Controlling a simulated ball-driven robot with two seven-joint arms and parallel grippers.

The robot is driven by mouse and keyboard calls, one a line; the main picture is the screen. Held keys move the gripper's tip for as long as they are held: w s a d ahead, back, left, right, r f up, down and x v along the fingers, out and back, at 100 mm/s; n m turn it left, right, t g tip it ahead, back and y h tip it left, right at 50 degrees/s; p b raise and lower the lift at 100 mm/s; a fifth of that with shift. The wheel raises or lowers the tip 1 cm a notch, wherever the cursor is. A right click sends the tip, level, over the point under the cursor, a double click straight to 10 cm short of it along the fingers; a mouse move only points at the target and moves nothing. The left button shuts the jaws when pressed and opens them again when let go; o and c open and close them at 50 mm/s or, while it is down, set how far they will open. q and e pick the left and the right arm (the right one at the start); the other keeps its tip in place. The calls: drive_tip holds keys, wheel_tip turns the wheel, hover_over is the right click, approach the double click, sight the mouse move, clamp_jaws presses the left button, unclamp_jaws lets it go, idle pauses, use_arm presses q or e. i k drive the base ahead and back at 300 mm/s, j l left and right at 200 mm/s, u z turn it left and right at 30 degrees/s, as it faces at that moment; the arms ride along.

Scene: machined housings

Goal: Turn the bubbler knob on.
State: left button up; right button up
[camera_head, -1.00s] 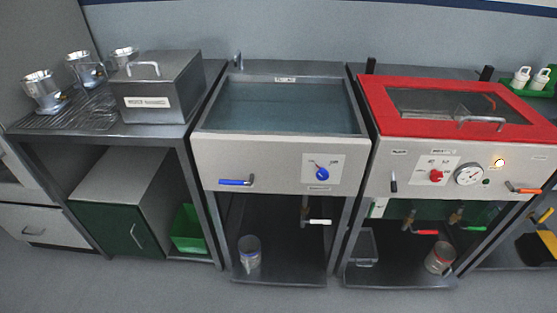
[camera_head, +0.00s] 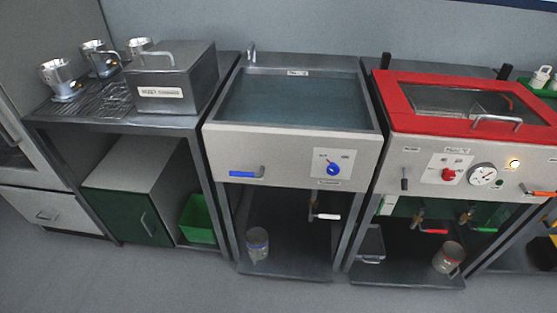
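A round blue knob (camera_head: 333,170) sits on a pale switch plate (camera_head: 345,158) on the front panel of the middle tank (camera_head: 290,100), which holds bluish liquid. A small dark label is under the plate; I cannot read it. A red knob (camera_head: 448,175) sits on a similar plate on the red-topped unit (camera_head: 398,108) to the right, beside a round gauge (camera_head: 482,175). Neither of my grippers is in view.
A blue lever (camera_head: 243,174) and a white-handled valve (camera_head: 327,217) stick out from the middle unit. A metal box (camera_head: 175,85) and metal cups stand on the left bench. The grey floor in front (camera_head: 200,285) is clear.

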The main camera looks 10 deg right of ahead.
sight(332, 169)
drive_tip(key=l+z, duration=0.1)
drive_tip(key=z, duration=0.3)
drive_tip(key=l+z, duration=0.1)
drive_tip(key=z, duration=0.35)
